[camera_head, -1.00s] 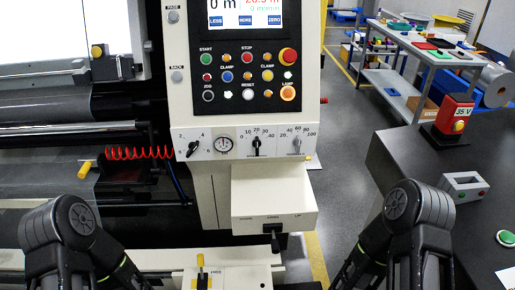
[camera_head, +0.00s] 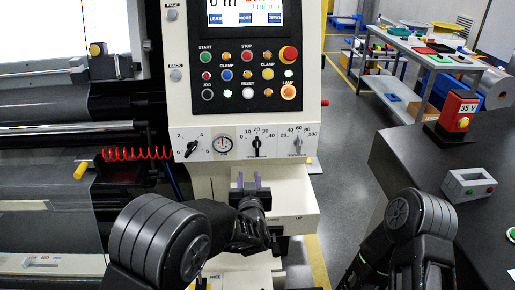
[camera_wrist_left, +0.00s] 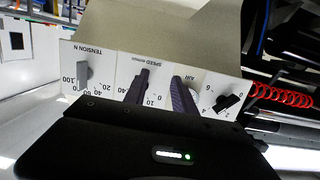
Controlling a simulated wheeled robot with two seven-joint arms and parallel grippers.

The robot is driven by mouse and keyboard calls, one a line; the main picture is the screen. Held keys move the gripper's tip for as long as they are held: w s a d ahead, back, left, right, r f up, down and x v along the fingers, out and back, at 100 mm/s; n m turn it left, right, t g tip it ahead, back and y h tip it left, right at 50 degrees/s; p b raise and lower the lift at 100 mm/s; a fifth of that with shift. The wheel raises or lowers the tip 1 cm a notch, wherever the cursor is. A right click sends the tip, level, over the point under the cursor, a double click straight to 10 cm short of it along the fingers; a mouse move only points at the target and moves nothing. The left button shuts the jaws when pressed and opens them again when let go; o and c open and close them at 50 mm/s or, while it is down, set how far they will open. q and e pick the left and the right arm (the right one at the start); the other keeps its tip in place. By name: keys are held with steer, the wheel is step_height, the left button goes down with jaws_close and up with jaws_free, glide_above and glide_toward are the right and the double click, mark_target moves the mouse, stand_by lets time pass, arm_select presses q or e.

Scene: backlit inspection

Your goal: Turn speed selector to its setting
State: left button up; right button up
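The speed selector (camera_head: 257,143) is a black knob on a white dial marked 0 to 40. It is the middle-right control on the machine's lower panel, and its pointer stands nearly upright. My left gripper (camera_head: 249,181) is below the panel in the head view, its two purple-grey fingers pointing up and apart, with nothing between them. In the left wrist view the panel looks upside down. The open fingers (camera_wrist_left: 161,88) stand in front of the speed and AIR area and largely hide the speed knob there. I cannot tell contact. My right gripper is out of view.
A cream box (camera_head: 290,205) juts out below. A dark table (camera_head: 420,160) holds a red 35 V unit (camera_head: 457,115). The aisle floor is clear.

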arm_select(q)
steer(key=t, duration=0.2)
glide_toward(257, 143)
steer(key=w, duration=0.2)
steer(key=shift+s+d+r, duration=0.1)
steer(key=shift+r, duration=0.1)
steer(key=w+p, duration=0.1)
steer(key=w, duration=0.6)
steer(key=shift+w+p, duration=0.4)
jaws_close()
